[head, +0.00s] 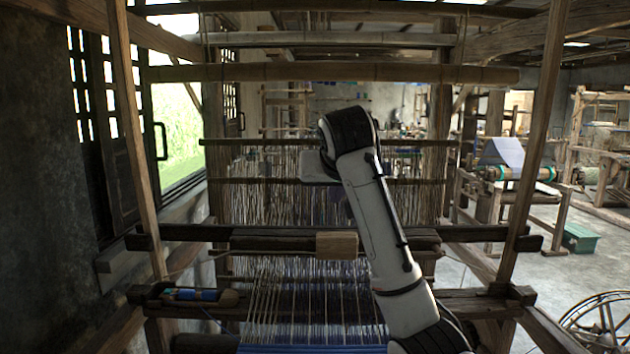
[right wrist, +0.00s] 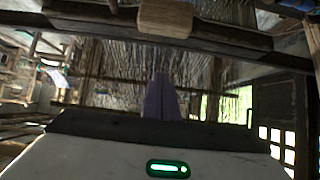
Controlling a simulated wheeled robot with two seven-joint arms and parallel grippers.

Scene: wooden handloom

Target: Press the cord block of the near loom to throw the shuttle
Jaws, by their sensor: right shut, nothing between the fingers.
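The cord block (head: 337,245) is a pale wooden block on the dark crossbeam of the near loom. In the right wrist view the block (right wrist: 165,18) shows at the top centre, in line with my fingers and apart from them. My right gripper (right wrist: 162,97) is shut and empty. In the head view my right arm reaches up over the loom, and its hand (head: 318,167) is beyond and above the block; the fingertips are not clear there. The shuttle (head: 195,295), with blue thread, lies in the box at the loom's left end. My left gripper is not seen.
Blue-white warp threads (head: 310,300) run below the dark crossbeam (head: 430,243). Upright posts (head: 537,140) flank the loom. A wall and window (head: 178,120) stand close on the left. A spinning wheel (head: 598,322) and a green box (head: 580,238) are at right.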

